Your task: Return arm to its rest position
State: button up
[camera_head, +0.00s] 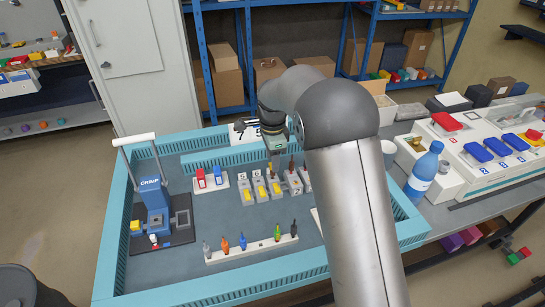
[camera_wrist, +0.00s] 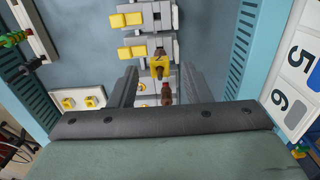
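My arm reaches from the front of the head view over the teal-rimmed workbench tray (camera_head: 115,235). My gripper (camera_head: 277,150) points down above the row of grey socket boxes (camera_head: 262,192). In the wrist view my gripper (camera_wrist: 160,85) has its two dark fingers spread wide apart. A yellow piece (camera_wrist: 158,67) and a dark red piece (camera_wrist: 166,95) show between the fingers, with gaps on both sides. Grey boxes with yellow parts (camera_wrist: 131,52) lie just beyond the fingertips. My arm hides the right end of the row.
A blue press (camera_head: 152,200) with a white handle stands at the tray's left. A rack of coloured screwdrivers or pegs (camera_head: 250,249) lies in front, and a red-and-blue holder (camera_head: 210,182) behind. A blue bottle (camera_head: 424,172) and white bins with coloured lids (camera_head: 480,148) stand right.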

jog(key=o, duration=0.4)
jog(key=shift+r, duration=0.15)
notch_tip(320, 180, up, 7)
jog(key=p, duration=0.5)
jog(key=shift+r, duration=0.2)
jog(key=shift+f, duration=0.1)
jog(key=s+d+r+n, duration=0.35)
jog(key=s+d, duration=0.25)
jog(key=s, duration=0.2)
jog(key=s+d+r+n, duration=0.3)
jog(key=s+d+r, duration=0.15)
jog(key=s, duration=0.25)
jog(key=s+d+f+n, duration=0.2)
jog(key=s+d+n, duration=0.1)
jog(key=s, duration=0.6)
jog(key=s+d+f+n, duration=0.1)
jog(key=s+d+n, duration=0.2)
jog(key=s, duration=0.6)
jog(key=shift+s+d+f+n+t, duration=0.3)
jog(key=shift+s+f+n+t, duration=0.1)
jog(key=shift+n, duration=0.55)
